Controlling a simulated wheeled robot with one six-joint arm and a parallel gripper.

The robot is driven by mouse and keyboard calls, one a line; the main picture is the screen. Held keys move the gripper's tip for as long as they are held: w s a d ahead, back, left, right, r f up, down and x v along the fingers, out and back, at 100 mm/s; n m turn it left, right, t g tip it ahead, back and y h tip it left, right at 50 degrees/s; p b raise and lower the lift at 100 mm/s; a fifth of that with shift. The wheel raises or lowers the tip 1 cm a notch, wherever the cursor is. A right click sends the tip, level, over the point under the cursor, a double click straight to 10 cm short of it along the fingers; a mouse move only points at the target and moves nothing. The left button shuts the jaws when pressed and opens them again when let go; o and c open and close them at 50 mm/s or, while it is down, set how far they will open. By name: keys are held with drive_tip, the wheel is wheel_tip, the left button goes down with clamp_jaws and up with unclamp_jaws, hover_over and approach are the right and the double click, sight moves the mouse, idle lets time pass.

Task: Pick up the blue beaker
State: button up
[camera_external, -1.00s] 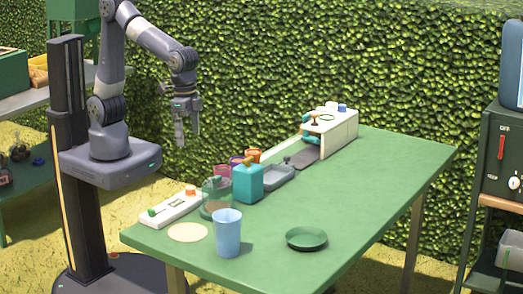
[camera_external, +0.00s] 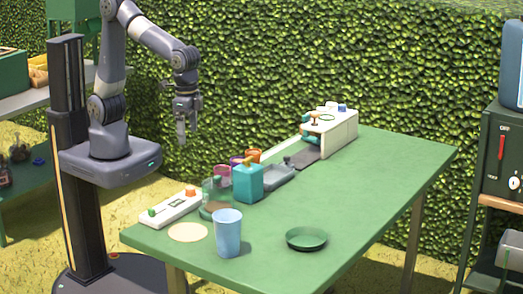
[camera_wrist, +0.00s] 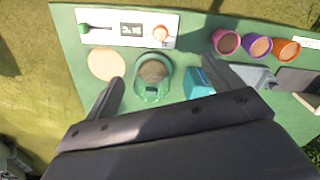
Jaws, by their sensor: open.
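The blue beaker (camera_external: 228,234) is a light blue, open-topped cup standing upright near the front edge of the green table (camera_external: 350,200) in the external view. I do not see it in the wrist view, where the gripper body covers the lower part. My gripper (camera_external: 182,138) hangs above and behind the table's left end, pointing down, well apart from the beaker. In the wrist view my gripper (camera_wrist: 163,74) has its fingers spread wide with nothing between them held.
Small colored pots (camera_wrist: 257,46) stand farther back. The table's right half is mostly clear.

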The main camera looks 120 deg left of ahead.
wheel_tip(320, 180, up, 5)
drive_tip(key=w+d+f+m+t+y+b, duration=0.1)
drive_tip(key=w+d+m+t+y+b, duration=0.2)
drive_tip(key=w+m, duration=0.45)
drive_tip(key=w+d+f+m+t+y+b, duration=0.25)
drive_tip(key=w+d+m+b, duration=0.2)
drive_tip(key=m, duration=0.65)
drive_tip(key=w+d+r+m+t+y+b, duration=0.1)
drive_tip(key=w+d+r+m+t+b, duration=0.15)
drive_tip(key=d+m, duration=0.45)
drive_tip(key=w+d+r+m+t+y+b, duration=0.1)
drive_tip(key=w+d+m+t, duration=0.25)
drive_tip(key=d+m, duration=0.4)
drive_tip(key=m, duration=0.1)
approach(239, 236)
drive_tip(key=a, duration=0.2)
drive_tip(key=shift+w+a+f+h, duration=0.15)
drive_tip(key=shift+w+a+h, duration=0.1)
drive_tip(key=shift+w+a, duration=0.05)
drive_tip(key=x, duration=0.5)
drive_tip(key=shift+d+f, duration=0.2)
drive_tip(key=shift+f, duration=0.2)
